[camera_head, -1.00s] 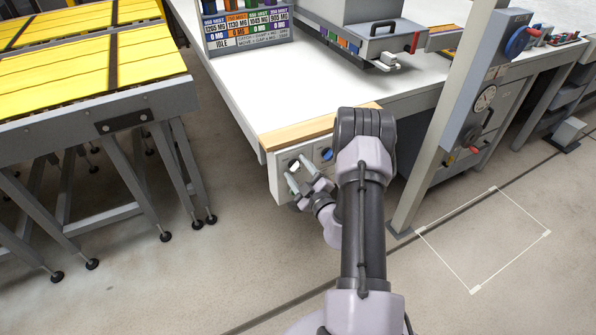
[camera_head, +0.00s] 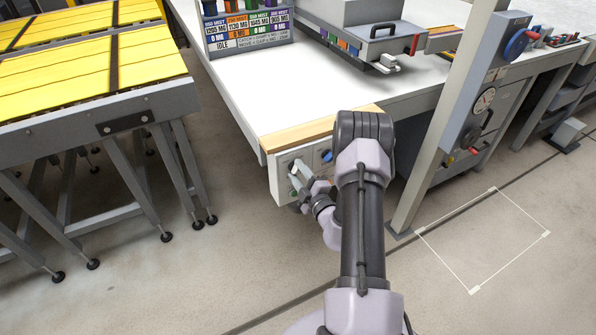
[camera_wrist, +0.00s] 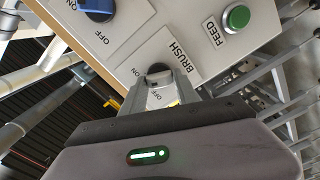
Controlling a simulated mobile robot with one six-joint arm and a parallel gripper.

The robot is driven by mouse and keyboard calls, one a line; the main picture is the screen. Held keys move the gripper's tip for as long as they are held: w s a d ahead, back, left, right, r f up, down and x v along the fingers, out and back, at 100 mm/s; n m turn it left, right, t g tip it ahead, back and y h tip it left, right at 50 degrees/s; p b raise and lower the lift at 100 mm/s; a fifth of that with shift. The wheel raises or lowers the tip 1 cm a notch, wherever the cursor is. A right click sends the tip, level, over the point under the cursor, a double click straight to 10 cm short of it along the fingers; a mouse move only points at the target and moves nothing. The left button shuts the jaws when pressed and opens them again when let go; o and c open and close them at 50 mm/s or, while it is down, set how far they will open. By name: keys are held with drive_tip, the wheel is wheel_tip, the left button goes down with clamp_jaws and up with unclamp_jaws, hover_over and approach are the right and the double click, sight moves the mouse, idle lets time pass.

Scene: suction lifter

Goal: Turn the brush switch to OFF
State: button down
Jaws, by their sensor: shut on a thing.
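The knob's exact pointing direction is hard to tell. In the head view my gripper (camera_head: 299,174) reaches the control panel (camera_head: 284,180) on the bench front, and the knob is small there.
A blue switch (camera_wrist: 97,7) with its own ON and OFF marks sits beside the brush plate. A green FEED button (camera_wrist: 236,17) is on the other side. The panel hangs below a wooden bench edge (camera_head: 318,128). A roller table with yellow boards (camera_head: 90,75) stands at left.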

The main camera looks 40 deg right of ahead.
drive_tip(key=n, duration=0.3)
drive_tip(key=shift+n, duration=0.4)
drive_tip(key=n, duration=0.3)
drive_tip(key=shift+f+n, duration=0.15)
drive_tip(key=shift+n, duration=0.15)
drive_tip(key=n, duration=0.6)
drive_tip(key=shift+n, duration=0.4)
drive_tip(key=c, duration=1)
unclamp_jaws()
drive_tip(key=shift+o, duration=0.2)
drive_tip(key=p+v, duration=0.2)
drive_tip(key=v, duration=1.5)
drive_tip(key=shift+s, duration=0.3)
